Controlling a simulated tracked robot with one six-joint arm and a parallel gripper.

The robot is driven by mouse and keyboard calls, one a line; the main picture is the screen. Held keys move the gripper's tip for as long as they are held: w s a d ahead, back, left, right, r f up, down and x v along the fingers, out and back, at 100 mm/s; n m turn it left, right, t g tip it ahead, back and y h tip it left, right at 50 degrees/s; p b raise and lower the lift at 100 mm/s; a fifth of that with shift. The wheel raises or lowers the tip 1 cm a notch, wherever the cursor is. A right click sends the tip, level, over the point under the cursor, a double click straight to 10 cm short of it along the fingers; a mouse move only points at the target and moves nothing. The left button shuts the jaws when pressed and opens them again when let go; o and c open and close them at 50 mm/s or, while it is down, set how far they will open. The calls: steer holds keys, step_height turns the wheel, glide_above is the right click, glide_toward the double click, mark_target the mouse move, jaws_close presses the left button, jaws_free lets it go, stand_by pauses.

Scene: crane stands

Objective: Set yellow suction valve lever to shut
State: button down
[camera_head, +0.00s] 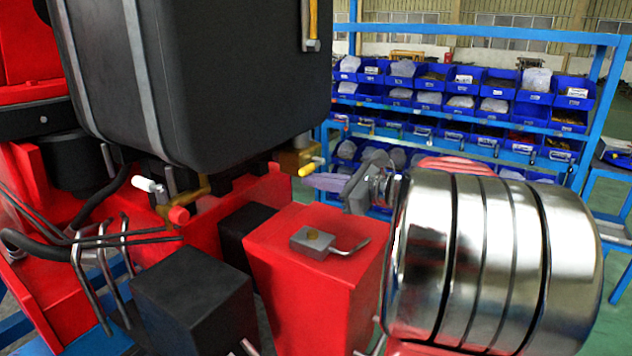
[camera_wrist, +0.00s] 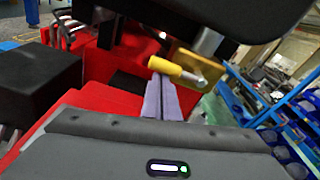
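The yellow valve lever (camera_head: 307,170) sticks out from a brass valve body (camera_head: 295,158) below the black tank. In the wrist view the yellow lever (camera_wrist: 165,67) lies nearly level, tilted slightly down to the right, its metal stem running to the brass body (camera_wrist: 197,68). My gripper (camera_head: 308,181) comes from the right, its pale purple fingers just below the lever. In the wrist view my gripper (camera_wrist: 160,78) shows both fingers pressed together with only a thin line between them. Their tips are right at the yellow grip; I cannot tell whether they touch it.
The black tank (camera_head: 190,80) hangs over the valve. A red block (camera_head: 310,270) with a metal latch (camera_head: 320,243) stands below my gripper. Blue bin shelves (camera_head: 465,100) stand behind.

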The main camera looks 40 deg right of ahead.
steer(key=f, duration=0.3)
steer(key=shift+w+a+f, duration=0.15)
steer(key=shift+w+f, duration=0.15)
steer(key=shift+w, duration=0.05)
steer(key=shift+s+f, duration=0.2)
steer(key=shift+f, duration=0.05)
steer(key=v, duration=0.9)
steer(key=shift+s+d+r, duration=0.1)
steer(key=shift+s+d, duration=0.15)
steer(key=shift+d, duration=0.1)
